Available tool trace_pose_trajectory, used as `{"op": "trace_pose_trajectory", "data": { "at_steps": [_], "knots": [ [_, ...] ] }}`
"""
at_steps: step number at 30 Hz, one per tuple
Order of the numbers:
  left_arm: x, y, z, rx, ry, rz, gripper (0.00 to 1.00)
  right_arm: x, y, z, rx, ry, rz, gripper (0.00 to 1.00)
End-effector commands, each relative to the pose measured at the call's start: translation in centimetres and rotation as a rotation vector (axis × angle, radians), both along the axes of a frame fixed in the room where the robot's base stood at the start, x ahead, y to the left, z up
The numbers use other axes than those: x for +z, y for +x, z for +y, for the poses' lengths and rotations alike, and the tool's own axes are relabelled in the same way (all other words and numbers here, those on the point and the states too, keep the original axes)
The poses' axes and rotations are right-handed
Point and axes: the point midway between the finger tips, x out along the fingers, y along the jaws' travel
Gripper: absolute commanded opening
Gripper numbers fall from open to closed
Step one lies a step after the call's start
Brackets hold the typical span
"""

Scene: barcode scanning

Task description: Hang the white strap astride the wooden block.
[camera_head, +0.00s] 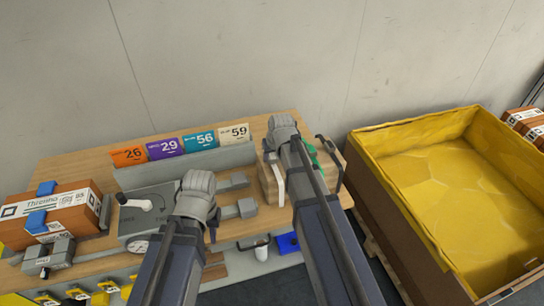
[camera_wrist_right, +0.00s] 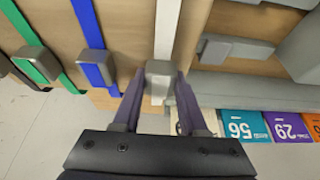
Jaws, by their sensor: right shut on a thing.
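In the right wrist view the white strap (camera_wrist_right: 168,25) runs up past the top edge, with a grey buckle between the fingers of my right gripper (camera_wrist_right: 157,95). That gripper is shut on it, over the block. Blue (camera_wrist_right: 90,35), green (camera_wrist_right: 35,60) and black (camera_wrist_right: 10,68) straps lie beside it on the wood. Whether the white strap touches the block is unclear.
A strapped box (camera_head: 50,208) and a grey machine (camera_head: 140,228) are at the left. A yellow-lined crate (camera_head: 455,185) stands to the right. Grey clamp-like parts (camera_head: 247,208) lie near my left wrist.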

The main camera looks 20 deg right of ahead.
Motion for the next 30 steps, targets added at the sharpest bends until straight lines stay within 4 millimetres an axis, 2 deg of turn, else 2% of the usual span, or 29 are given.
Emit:
{"op": "trace_pose_trajectory", "data": {
  "at_steps": [3, 14, 15, 23, 30],
  "knots": [
    [-0.71, 0.0, 0.0, 0.0, 0.0, 0.0, 0.28, -0.71, 0.0, -0.01, 0.0, 0.0, 0.0, 0.0],
    [-0.84, 0.0, 0.0, 0.0, 0.0, 0.0, 0.28, -0.89, -0.16, 0.04, -0.001, 0.001, 0.006, 0.0],
    [-0.85, 0.0, 0.0, 0.0, 0.0, 0.0, 0.28, -0.9, -0.16, 0.04, -0.001, 0.001, 0.006, 0.46],
    [-0.89, 0.0, 0.01, 0.0, 0.0, 0.0, 0.28, -0.95, -0.19, -0.04, -0.001, 0.0, 0.006, 0.76],
    [-0.91, 0.0, 0.0, 0.0, 0.0, 0.0, 0.28, -0.96, -0.21, -0.23, -0.002, -0.004, 0.006, 0.77]
  ]
}}
